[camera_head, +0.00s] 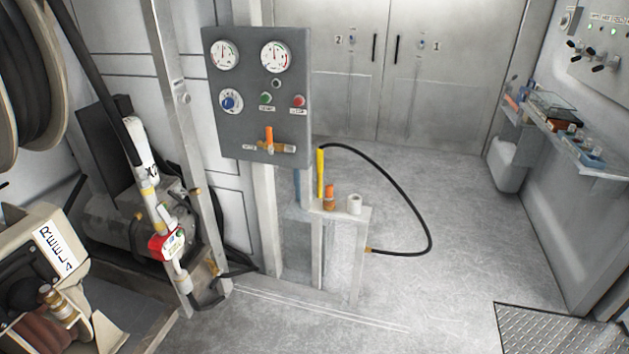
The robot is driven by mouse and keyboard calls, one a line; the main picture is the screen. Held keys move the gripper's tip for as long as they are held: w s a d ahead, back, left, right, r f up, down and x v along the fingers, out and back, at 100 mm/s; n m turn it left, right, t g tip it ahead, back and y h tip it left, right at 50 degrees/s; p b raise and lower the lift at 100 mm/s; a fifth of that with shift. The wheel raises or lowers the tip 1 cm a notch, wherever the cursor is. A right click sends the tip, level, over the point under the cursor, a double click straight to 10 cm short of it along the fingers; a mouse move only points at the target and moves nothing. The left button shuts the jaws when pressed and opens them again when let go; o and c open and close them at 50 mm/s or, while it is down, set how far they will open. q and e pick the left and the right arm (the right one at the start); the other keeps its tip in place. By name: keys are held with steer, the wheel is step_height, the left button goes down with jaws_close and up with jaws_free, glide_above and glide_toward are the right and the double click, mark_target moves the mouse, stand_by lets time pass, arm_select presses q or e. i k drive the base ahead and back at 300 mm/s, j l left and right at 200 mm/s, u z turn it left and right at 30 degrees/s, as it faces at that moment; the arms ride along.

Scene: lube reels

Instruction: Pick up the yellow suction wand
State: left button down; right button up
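The yellow suction wand (320,173) stands upright on the left side of a small grey stand (345,215), just right of the gauge panel's post. A black hose (405,190) runs from its top, arcs out to the right and comes back to a brass fitting (369,250) on the stand's side. The wand's lower end is hard to make out at the stand top. Neither of my grippers shows in the head view.
An orange-topped item (329,196) and a white cup-like piece (354,204) are on the stand beside the wand. A grey gauge panel (258,95) is above left. Hose reels and pipework fill the left. Open floor (450,260) lies to the right, with a wall shelf (560,130) beyond.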

mark_target(320, 152)
steer(key=i+l+u, duration=0.1)
steer(key=i, duration=0.3)
steer(key=i+l+u, duration=0.15)
steer(key=i, duration=0.25)
steer(key=i+l+u, duration=0.1)
steer(key=i+l, duration=0.2)
steer(key=i, duration=0.1)
